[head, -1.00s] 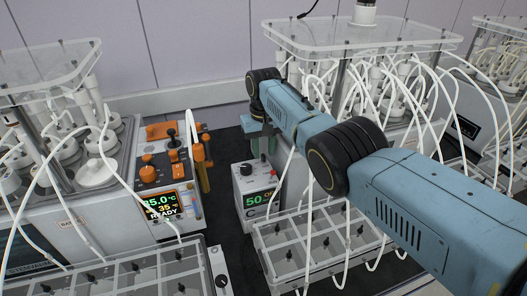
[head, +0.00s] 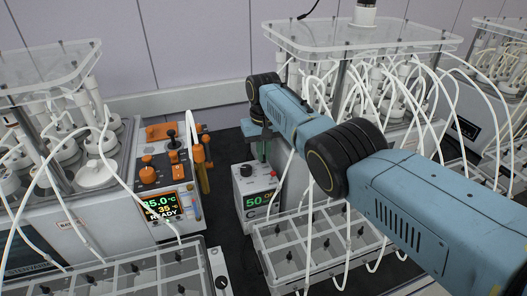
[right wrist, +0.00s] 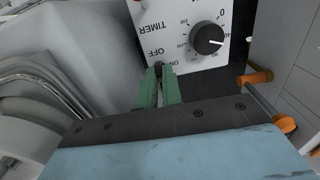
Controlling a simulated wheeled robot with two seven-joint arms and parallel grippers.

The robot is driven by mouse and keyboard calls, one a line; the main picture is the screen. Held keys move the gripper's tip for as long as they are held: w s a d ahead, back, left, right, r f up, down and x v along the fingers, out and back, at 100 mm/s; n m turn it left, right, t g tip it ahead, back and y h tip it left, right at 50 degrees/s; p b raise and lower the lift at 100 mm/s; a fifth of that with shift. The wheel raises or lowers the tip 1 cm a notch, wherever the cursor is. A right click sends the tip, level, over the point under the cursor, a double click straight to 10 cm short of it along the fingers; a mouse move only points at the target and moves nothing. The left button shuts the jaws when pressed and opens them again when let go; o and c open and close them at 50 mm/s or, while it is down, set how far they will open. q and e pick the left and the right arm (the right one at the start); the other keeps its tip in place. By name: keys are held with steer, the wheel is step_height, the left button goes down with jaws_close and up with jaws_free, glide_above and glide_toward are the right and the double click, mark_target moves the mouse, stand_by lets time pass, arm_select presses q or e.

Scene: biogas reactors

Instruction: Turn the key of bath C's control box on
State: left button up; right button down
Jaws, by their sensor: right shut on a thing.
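Bath C's control box (head: 256,193) is a small white box with a green temperature display and the letter C, between the two reactor units in the head view. My right gripper (right wrist: 160,78) has green fingers shut on the key (right wrist: 158,67), a small dark piece at the panel edge beside those words. The fingers hide most of the key. In the head view the gripper (head: 262,152) is behind the box's top. My left gripper is out of view.
An orange-handled control unit (head: 165,165) stands left of the box. A clear-lidded divided tray (head: 320,245) lies in front of it. White tubes hang from the reactor rack (head: 360,35) close to my right arm.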

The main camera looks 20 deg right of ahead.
steer(key=m+p, duration=0.1)
steer(key=m, duration=0.2)
steer(key=shift+m, duration=0.4)
steer(key=m, duration=0.5)
steer(key=shift+m, duration=0.3)
steer(key=m, duration=0.4)
steer(key=shift+m, duration=2.1)
steer(key=c, duration=1.6)
jaws_free()
steer(key=shift+o, duration=0.2)
steer(key=shift+r+p, duration=0.1)
steer(key=shift+p, duration=0.2)
